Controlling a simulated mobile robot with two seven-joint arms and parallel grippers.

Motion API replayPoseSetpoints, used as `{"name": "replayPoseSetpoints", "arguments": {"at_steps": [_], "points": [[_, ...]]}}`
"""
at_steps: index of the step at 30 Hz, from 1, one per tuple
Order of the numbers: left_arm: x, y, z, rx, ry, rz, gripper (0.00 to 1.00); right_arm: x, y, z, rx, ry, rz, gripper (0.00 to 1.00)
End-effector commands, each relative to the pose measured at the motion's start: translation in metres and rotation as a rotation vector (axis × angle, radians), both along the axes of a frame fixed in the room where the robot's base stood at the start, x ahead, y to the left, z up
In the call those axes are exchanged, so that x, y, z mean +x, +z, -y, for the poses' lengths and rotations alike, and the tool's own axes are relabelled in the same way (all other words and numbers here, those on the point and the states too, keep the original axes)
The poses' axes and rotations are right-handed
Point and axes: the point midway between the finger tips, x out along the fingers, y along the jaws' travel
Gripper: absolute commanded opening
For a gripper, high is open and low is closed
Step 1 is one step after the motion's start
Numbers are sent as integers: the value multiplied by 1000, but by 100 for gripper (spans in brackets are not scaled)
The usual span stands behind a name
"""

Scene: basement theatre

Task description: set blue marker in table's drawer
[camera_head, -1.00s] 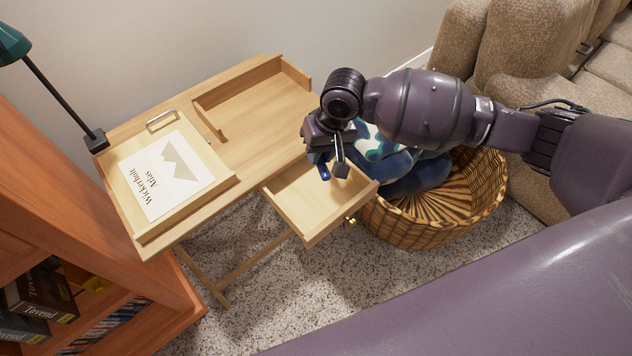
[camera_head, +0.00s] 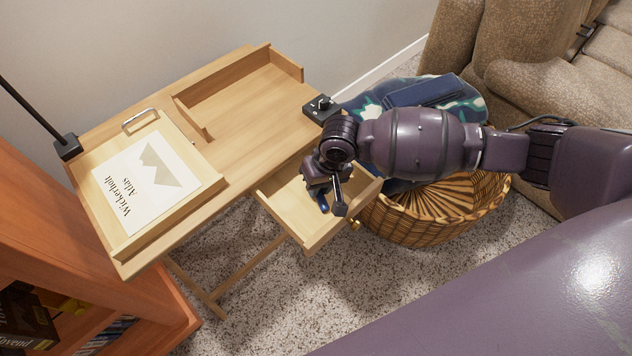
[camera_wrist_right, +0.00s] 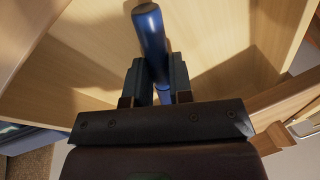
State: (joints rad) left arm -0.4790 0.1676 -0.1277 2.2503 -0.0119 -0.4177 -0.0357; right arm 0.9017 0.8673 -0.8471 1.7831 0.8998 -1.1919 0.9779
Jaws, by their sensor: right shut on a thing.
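The small wooden table (camera_head: 245,115) has its drawer (camera_head: 305,231) pulled open at the front right. My right gripper (camera_head: 331,205) is over the open drawer, pointing down into it. It is shut on the blue marker (camera_head: 322,201), which mostly hides behind the fingers in the head view. In the right wrist view the marker (camera_wrist_right: 151,38) stands out between the two fingers (camera_wrist_right: 158,85), with the drawer's pale wood around it. I cannot tell whether the marker touches the drawer bottom. My left gripper is not in view.
A wicker basket (camera_head: 430,221) with a patterned cloth and a dark blue book (camera_head: 425,91) stands right of the drawer. A black object (camera_head: 320,108) is at the table's right corner. An atlas (camera_head: 150,178) lies on the left tabletop. An orange bookcase (camera_head: 60,240) stands at left.

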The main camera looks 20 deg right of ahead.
Motion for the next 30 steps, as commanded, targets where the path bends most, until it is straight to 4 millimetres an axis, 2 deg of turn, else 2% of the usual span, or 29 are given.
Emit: {"name": "replayPoseSetpoints", "arguments": {"at_steps": [4, 11, 12, 17, 26, 30], "points": [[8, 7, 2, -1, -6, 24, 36, 2, 2, 0, 1, 0, 6, 0], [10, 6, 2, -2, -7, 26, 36, 1, -1, 0, 1, 0, 5, 0], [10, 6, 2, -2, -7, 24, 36, 2, -1, 0, 1, 0, 5, 22], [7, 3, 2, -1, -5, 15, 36, 2, -1, 0, 1, 0, 5, 46], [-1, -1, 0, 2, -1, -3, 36, 2, 1, 0, 0, 1, 5, 46], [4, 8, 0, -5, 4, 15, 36, 2, 19, 3, -1, -1, 12, 46]]}}
